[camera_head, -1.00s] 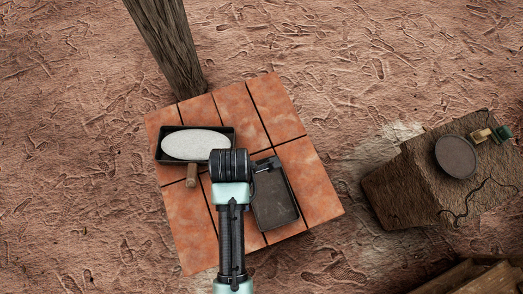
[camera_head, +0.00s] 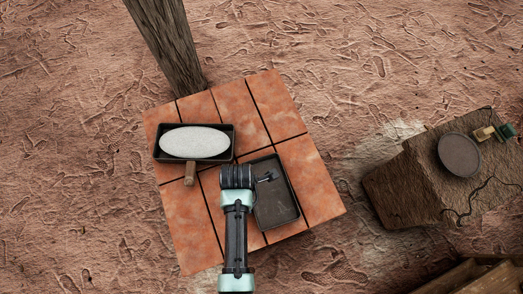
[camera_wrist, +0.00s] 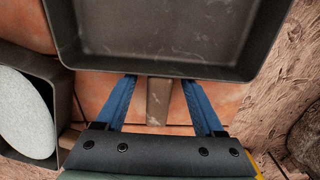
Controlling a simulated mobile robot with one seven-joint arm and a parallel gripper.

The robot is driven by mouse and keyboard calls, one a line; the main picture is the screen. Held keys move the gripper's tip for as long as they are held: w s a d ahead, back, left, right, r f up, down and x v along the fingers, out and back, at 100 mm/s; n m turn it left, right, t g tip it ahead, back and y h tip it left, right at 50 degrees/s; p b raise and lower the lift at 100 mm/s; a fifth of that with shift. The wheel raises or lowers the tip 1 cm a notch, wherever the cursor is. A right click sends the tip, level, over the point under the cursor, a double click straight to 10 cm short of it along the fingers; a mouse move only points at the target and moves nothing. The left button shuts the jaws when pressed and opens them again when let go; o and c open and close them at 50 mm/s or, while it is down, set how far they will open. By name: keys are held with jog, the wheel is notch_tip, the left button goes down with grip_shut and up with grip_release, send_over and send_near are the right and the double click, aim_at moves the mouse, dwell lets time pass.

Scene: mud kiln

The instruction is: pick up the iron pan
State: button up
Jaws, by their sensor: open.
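The iron pan (camera_head: 277,207) is dark, rectangular and empty, and lies on the right part of the tiled square in the head view. My gripper (camera_head: 266,178) hangs over its left part there, and the arm hides some of it. In the wrist view the pan (camera_wrist: 160,35) fills the top, with its short brown handle pointing toward me. My gripper (camera_wrist: 158,82) is open, with one blue finger on each side of the handle. The fingers look apart from the handle. How high they are above the tiles is hard to tell.
A second dark pan (camera_head: 157,156) with a pale oval loaf-like thing (camera_head: 195,142) stands on the tiles (camera_head: 235,104) to the left, close by. A wooden post (camera_head: 172,45) rises behind. A wooden block (camera_head: 403,185) with a round dark disc (camera_head: 459,155) stands at right.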

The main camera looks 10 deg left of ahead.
grip_shut()
jog(key=shift+r, duration=0.1)
dwell(1.2)
